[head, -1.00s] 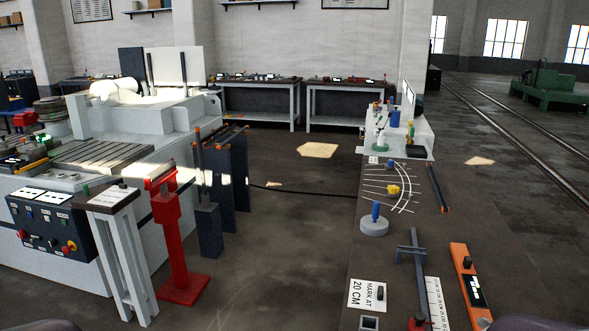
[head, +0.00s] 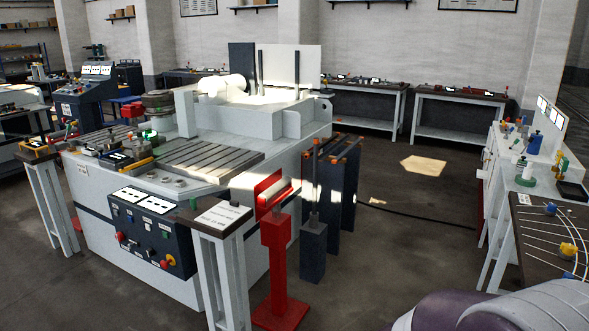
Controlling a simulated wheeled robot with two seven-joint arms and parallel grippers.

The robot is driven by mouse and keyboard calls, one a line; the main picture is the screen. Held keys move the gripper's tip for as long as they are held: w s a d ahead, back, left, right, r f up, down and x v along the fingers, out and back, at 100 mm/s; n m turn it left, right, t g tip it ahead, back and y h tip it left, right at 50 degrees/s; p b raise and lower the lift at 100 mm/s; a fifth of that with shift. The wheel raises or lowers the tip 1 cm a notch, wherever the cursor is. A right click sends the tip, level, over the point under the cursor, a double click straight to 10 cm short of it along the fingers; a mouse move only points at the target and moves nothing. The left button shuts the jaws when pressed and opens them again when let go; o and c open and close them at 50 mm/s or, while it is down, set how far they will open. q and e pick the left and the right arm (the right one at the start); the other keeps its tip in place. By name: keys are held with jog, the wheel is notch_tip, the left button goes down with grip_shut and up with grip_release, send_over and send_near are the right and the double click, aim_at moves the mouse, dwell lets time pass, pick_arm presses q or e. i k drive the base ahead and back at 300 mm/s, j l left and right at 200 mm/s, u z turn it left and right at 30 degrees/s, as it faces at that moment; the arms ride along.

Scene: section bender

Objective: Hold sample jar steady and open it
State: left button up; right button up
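I cannot pick out a sample jar for certain in the head view. Small white, green and blue items (head: 525,174) stand on the white bench at the right, too small to tell apart. Neither of my grippers is in view. A purple and white rounded part at the bottom right corner looks like part of my own arm.
A large white bending machine (head: 100,190) with a dark control panel (head: 150,235) fills the left and middle. A red stand (head: 277,265) and a white-legged stand (head: 220,270) are in front. A dark table (head: 520,235) is at right.

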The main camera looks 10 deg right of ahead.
aim_at(520, 167)
jog(key=i+l+z, duration=0.15)
jog(key=i+z, duration=1.1)
jog(key=i+l+z, duration=0.1)
jog(key=i, duration=1.7)
jog(key=i+l+z, duration=0.25)
jog(key=i+l, duration=0.15)
jog(key=i+l+z, duration=0.25)
jog(key=i+l, duration=0.15)
jog(key=i+j, duration=0.45)
jog(key=i, duration=0.2)
jog(key=i+j, duration=0.45)
jog(key=i, duration=0.15)
jog(key=i+j+z, duration=0.95)
jog(key=j, duration=0.15)
jog(key=j+z, duration=0.2)
jog(key=j, duration=0.15)
jog(key=i+j+z, duration=0.25)
jog(key=j, duration=0.15)
jog(key=j+z, duration=0.2)
jog(key=j, duration=0.2)
jog(key=i+j+z, duration=0.3)
jog(key=i+j, duration=0.05)
jog(key=j, duration=0.1)
